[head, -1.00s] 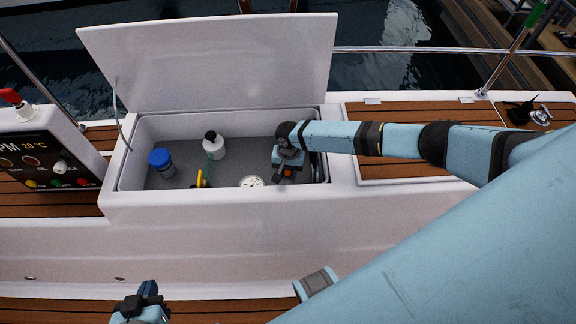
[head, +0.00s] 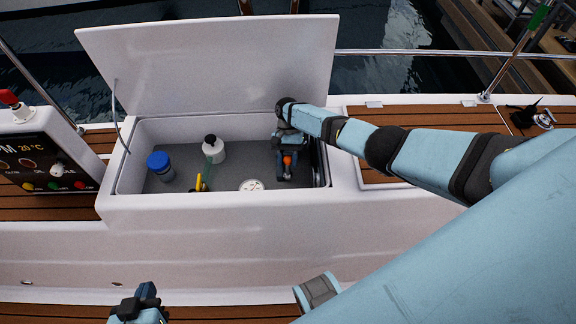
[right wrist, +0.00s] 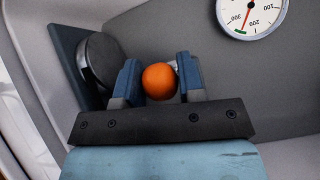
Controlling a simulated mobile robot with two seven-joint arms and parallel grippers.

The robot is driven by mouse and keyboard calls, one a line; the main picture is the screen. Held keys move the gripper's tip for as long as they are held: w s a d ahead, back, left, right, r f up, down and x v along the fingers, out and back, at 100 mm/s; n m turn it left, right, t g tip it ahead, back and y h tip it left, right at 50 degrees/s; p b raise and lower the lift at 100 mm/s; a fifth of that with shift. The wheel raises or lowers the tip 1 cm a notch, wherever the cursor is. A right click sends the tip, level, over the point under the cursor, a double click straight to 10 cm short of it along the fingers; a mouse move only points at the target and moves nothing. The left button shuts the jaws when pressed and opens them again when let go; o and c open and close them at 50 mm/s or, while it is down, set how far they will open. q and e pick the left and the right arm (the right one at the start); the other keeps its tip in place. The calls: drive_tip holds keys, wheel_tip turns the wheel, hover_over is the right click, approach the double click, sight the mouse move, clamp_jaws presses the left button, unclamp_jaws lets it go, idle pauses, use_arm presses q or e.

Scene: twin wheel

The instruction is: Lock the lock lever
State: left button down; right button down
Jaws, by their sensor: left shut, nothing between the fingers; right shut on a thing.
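An orange round knob (right wrist: 159,81), which looks like the end of the lock lever, sits between the fingers of my right gripper (right wrist: 158,82) in the right wrist view. The gripper is shut on it. In the head view the knob (head: 287,161) shows small inside the right end of the open locker, with my right gripper (head: 286,168) around it. The lever's shaft and its base are hidden, so I cannot tell its angle. My left gripper (head: 139,301) is shut and empty, low in the head view, in front of the locker and away from the lever.
The white locker (head: 215,208) has its lid (head: 210,65) raised behind it. Inside are a blue-capped jar (head: 160,166), a white bottle (head: 212,150), a yellow-handled tool (head: 201,183) and a round gauge (head: 251,185). A black disc (right wrist: 100,60) is beside the gripper. A control panel (head: 45,160) stands left.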

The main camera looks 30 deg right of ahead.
use_arm(q)
drive_tip(key=shift+d+r, duration=0.1)
drive_tip(key=shift+r, duration=0.05)
use_arm(e)
drive_tip(key=shift+w+d, duration=0.15)
drive_tip(key=c, duration=0.8)
unclamp_jaws()
use_arm(q)
drive_tip(key=shift+f, duration=0.3)
use_arm(e)
drive_tip(key=shift+o, duration=0.2)
drive_tip(key=shift+r, duration=0.55)
use_arm(q)
drive_tip(key=r+p, duration=0.1)
drive_tip(key=p, duration=0.1)
drive_tip(key=r+p, duration=0.1)
drive_tip(key=p, duration=0.5)
drive_tip(key=shift+s+a+r+n+g, duration=0.25)
drive_tip(key=shift+a+r+n+g, duration=0.05)
drive_tip(key=shift+r+g, duration=0.1)
use_arm(e)
wheel_tip(320, 180, up, 19)
